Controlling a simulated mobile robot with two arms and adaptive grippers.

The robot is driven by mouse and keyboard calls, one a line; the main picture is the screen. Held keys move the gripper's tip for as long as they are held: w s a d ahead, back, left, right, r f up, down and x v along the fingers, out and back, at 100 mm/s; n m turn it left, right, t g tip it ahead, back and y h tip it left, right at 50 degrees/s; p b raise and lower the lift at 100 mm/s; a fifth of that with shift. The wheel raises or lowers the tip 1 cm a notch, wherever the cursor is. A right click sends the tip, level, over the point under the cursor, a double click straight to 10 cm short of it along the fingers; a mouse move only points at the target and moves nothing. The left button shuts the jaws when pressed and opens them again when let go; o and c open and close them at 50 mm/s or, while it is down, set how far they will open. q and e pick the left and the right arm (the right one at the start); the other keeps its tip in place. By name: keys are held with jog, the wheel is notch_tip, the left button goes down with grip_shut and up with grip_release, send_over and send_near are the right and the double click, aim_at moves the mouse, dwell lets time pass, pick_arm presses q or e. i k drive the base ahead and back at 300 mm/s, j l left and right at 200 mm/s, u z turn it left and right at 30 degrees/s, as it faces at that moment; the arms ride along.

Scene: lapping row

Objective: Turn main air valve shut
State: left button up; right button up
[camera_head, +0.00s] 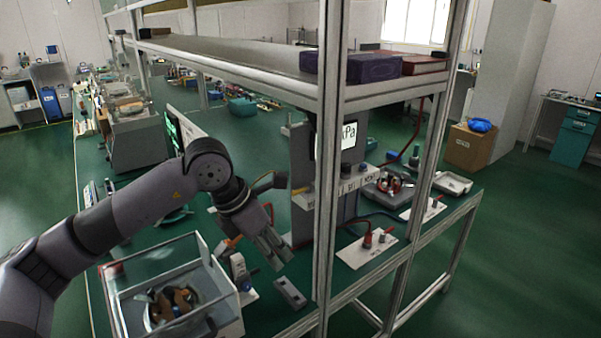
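My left arm comes in from the left, and its gripper (272,251) points down over the green bench, in front of the grey panel unit (299,160). I cannot tell whether its fingers are apart, and I see nothing held between them. A fitting with an orange handle (232,242) stands just left of the gripper. A similar small fitting (435,203) stands further back. I cannot tell which is the main air valve. My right gripper is not in view.
A clear-walled box (216,270) with parts inside stands left of the gripper. A small grey block (290,293) lies below it. A metal post (328,150) and a shelf (240,55) bound the space on the right and above.

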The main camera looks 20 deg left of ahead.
aim_at(306, 189)
jog(key=i+j, duration=0.2)
jog(key=i, duration=0.3)
jog(key=i+j, duration=0.2)
jog(key=i, duration=0.35)
